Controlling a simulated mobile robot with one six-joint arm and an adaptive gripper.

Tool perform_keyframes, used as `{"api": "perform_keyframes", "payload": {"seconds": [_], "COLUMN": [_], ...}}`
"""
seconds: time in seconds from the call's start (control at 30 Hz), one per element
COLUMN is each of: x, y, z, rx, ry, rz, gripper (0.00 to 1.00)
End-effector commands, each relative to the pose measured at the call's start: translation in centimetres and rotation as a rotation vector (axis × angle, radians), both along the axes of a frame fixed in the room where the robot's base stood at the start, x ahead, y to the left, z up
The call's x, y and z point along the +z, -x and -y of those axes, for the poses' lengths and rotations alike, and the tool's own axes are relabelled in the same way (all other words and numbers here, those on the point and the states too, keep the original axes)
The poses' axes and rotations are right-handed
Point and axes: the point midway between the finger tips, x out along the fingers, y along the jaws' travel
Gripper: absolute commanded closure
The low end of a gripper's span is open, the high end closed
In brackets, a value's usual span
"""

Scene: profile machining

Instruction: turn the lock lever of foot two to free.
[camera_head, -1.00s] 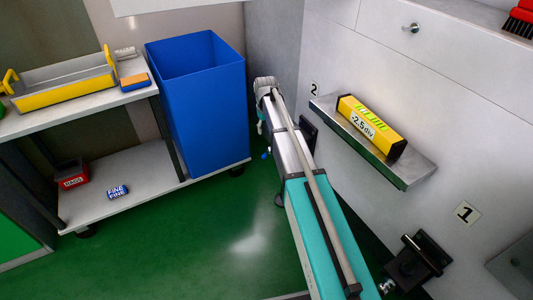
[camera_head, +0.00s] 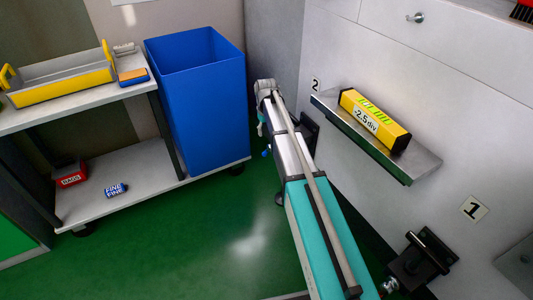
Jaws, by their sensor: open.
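The number 2 plate (camera_head: 315,85) is on the grey machine wall at the right, near the corner. Below it a black bracket (camera_head: 311,130) of foot two shows beside my arm. The rest of foot two is behind my arm, and I cannot make out its lock lever or its setting. A small blue part shows left of my arm, but I cannot tell what it belongs to. My arm reaches from the bottom edge up toward the number 2 plate. My gripper is hidden; no fingertips can be made out.
A shelf (camera_head: 407,171) on the wall holds a yellow level (camera_head: 374,119) reading -2.5 div. Foot one's black bracket (camera_head: 423,261) is below the number 1 plate (camera_head: 474,208). A blue bin (camera_head: 201,110) stands on a cart at left. Green floor (camera_head: 210,245) is clear between.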

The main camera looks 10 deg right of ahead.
Motion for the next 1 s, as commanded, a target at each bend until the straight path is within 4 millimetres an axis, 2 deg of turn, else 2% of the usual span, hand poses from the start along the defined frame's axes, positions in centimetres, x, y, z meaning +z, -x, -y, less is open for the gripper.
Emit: {"api": "perform_keyframes", "payload": {"seconds": [0.03, 1.0], "x": [-0.8, -8.1], "y": [0.0, 0.0], "z": [0.0, 0.1], "rx": [0.000, -0.002], "ry": [0.000, 0.000], "rz": [0.000, 0.000], "gripper": [0.43, 0.43]}}
